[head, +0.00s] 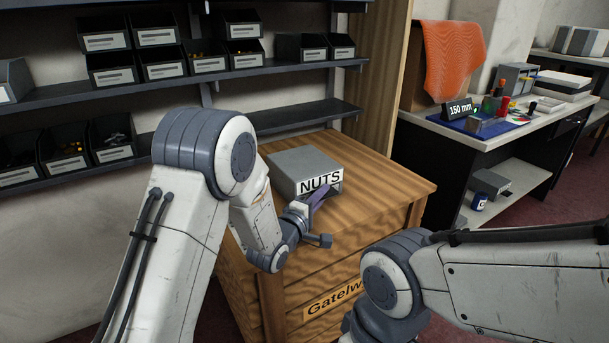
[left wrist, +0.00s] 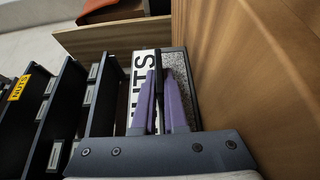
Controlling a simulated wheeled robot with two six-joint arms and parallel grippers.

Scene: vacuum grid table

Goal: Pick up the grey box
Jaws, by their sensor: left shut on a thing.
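The grey box (head: 303,162) with a white "NUTS" label sits on the wooden cabinet top in the head view. My left gripper (head: 322,196) is at its front face, low on the label side. In the left wrist view the label and the speckled grey surface of the box (left wrist: 179,63) show around the purple fingers. My left gripper (left wrist: 160,82) is shut on a dark, narrow part at the front of the box, partly hidden by the fingers. The box appears to rest on the cabinet. My right arm shows at the lower right, its gripper outside the picture.
The wooden cabinet (head: 393,190) has free top space to the right of the box. Shelves with several dark bins (head: 165,62) stand behind and left. A white desk (head: 482,140) with a "150 mm" display (head: 459,110), small items and an orange cloth (head: 452,58) stands at the right.

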